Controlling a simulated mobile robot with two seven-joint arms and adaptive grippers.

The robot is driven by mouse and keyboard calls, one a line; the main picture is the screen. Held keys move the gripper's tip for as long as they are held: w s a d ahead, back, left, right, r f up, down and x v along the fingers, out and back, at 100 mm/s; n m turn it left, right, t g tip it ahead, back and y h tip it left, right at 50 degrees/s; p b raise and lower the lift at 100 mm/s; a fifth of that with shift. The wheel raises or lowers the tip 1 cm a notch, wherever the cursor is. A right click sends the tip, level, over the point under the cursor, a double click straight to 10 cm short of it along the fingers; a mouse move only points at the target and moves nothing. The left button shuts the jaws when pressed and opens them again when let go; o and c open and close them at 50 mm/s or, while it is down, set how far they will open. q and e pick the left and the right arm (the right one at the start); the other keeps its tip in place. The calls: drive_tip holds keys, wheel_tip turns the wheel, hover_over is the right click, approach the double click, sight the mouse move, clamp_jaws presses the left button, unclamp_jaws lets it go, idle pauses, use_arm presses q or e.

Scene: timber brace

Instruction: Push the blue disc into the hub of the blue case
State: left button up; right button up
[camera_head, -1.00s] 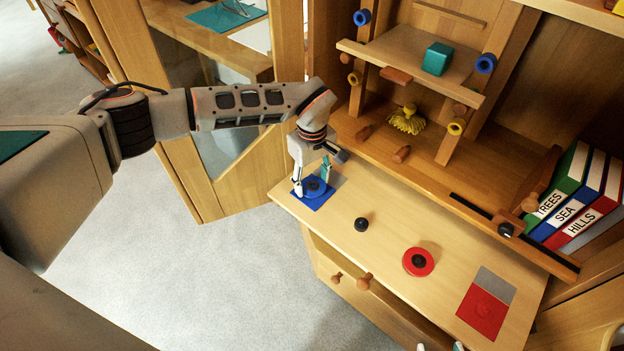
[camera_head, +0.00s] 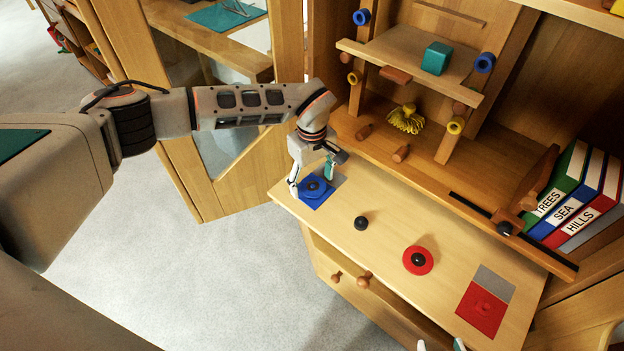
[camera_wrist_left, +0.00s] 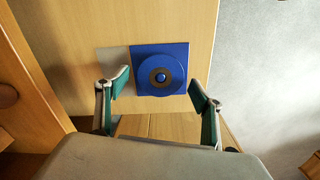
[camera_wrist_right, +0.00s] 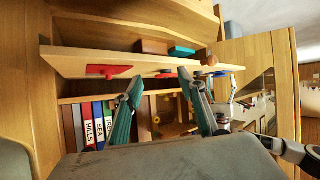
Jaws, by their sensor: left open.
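The blue disc (camera_head: 313,188), with a dark centre, lies flat over the blue square case (camera_head: 318,203) at the left end of the wooden board. In the left wrist view the disc (camera_wrist_left: 147,82) appears centred on the case (camera_wrist_left: 183,49). I cannot tell how deep it sits in the hub. My left gripper (camera_head: 312,179) is open over the disc, one finger on each side, apart from it. My right gripper (camera_wrist_right: 160,84) is open and empty; its fingertips show at the bottom edge of the head view.
A black knob (camera_head: 361,223), a red disc (camera_head: 417,270) and a red case (camera_head: 481,311) with a grey patch lie further right on the board. Shelves with a teal cube (camera_head: 437,58) rise behind. Binders (camera_head: 570,205) stand at the right.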

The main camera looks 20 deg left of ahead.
sight(312, 185)
use_arm(q)
wheel_tip(312, 185, up, 12)
idle(0.6)
drive_tip(key=shift+d, duration=0.1)
